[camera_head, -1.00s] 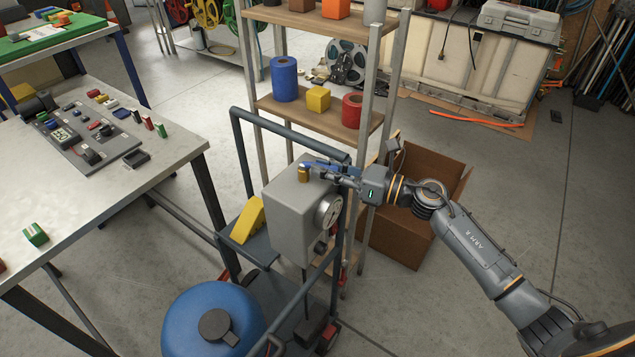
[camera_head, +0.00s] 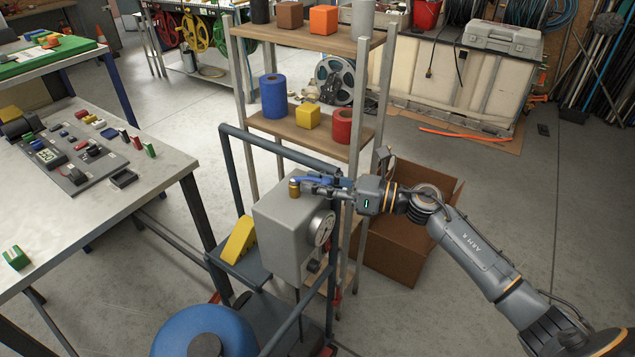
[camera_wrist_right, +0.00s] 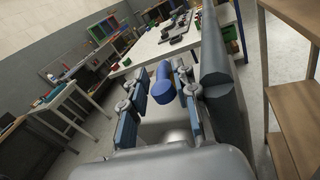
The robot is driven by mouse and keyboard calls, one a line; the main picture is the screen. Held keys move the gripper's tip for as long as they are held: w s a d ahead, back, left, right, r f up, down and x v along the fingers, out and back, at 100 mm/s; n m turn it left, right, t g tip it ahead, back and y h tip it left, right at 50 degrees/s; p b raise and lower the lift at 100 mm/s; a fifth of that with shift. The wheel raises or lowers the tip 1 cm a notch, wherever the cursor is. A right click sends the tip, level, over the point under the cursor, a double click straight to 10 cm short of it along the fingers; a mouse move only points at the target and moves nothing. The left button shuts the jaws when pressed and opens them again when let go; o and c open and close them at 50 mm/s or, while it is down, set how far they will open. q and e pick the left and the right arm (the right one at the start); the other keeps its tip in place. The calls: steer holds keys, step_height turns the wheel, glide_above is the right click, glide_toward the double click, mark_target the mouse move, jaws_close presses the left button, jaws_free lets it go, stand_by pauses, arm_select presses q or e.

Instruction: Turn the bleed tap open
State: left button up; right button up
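The bleed tap has a brass body (camera_head: 294,188) and a blue lever (camera_head: 313,181) pointing right. It sits on top of a grey box (camera_head: 285,232) with a round dial on its side. My right gripper (camera_head: 322,186) reaches in from the right, just above the box top, at the lever. In the right wrist view, the blue lever (camera_wrist_right: 163,90) lies between the two fingers (camera_wrist_right: 162,82), with what looks like a narrow gap on each side. The fingers are apart. My left gripper is out of view.
The box stands on a dark-framed cart with a rail (camera_head: 285,148) behind it, a yellow wedge (camera_head: 240,240) and a blue tank (camera_head: 205,335). A wooden shelf rack (camera_head: 350,152) stands close behind. A cardboard box (camera_head: 400,245) is beneath my right arm.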

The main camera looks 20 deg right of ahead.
steer(key=shift+w+d+r, duration=0.1)
steer(key=shift+d, duration=0.1)
steer(key=v, duration=0.8)
steer(key=shift+a, duration=0.15)
